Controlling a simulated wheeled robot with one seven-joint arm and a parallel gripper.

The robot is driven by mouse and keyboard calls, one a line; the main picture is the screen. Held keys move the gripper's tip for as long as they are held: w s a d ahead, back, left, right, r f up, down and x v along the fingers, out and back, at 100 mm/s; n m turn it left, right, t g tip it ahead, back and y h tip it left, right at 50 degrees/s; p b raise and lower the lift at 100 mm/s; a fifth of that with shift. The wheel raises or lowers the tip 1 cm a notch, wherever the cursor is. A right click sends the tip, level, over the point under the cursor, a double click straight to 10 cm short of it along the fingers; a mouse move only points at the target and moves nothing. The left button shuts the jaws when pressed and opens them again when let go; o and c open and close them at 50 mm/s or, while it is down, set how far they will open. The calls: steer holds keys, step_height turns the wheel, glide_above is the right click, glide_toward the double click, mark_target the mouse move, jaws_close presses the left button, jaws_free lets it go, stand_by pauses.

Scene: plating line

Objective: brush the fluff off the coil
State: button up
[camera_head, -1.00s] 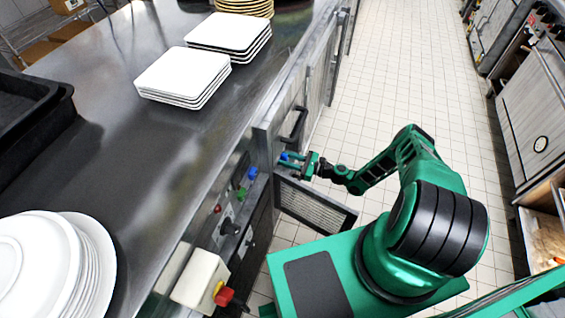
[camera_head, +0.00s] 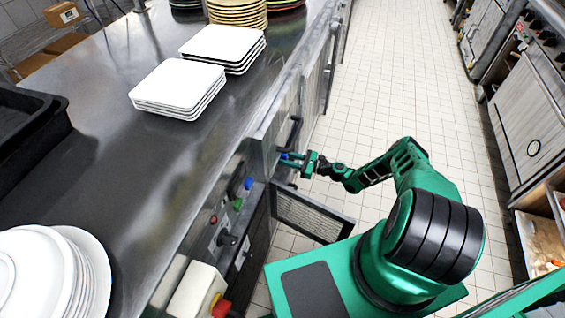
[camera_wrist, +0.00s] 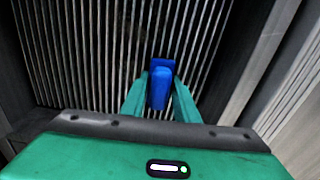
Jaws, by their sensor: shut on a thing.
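The coil (camera_wrist: 90,60) shows in the wrist view as a row of pale, narrow fins with dark gaps. A faint brownish patch (camera_wrist: 132,25), perhaps fluff, lies on its upper middle fins. My gripper (camera_wrist: 160,92) is shut on a blue brush (camera_wrist: 160,85), whose wider far end points at the fins. I cannot tell whether the brush touches them. In the head view my gripper (camera_head: 291,158) reaches the open bay under the counter, with only a bit of blue showing between its fingers. The coil is hidden there.
An open grille door (camera_head: 310,215) hangs just below my gripper. A control panel (camera_head: 228,215) with coloured buttons is at the left. White plates (camera_head: 180,88) stand in stacks on the steel counter (camera_head: 120,160). The tiled aisle (camera_head: 400,80) is clear.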

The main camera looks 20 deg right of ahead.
steer(key=shift+w+d+r, duration=0.1)
steer(key=shift+w+r, duration=0.1)
steer(key=shift+r, duration=0.1)
steer(key=shift+s+r, duration=0.1)
steer(key=shift+r, duration=0.35)
steer(key=shift+s+a+r, duration=0.7)
steer(key=shift+s+a, duration=1.75)
steer(key=shift+s, duration=0.95)
steer(key=shift+w+d, duration=0.6)
steer(key=shift+w, duration=0.35)
steer(key=shift+w+d, duration=0.6)
steer(key=shift+w, duration=0.3)
steer(key=shift+w+d, duration=1.3)
steer(key=shift+w, duration=0.3)
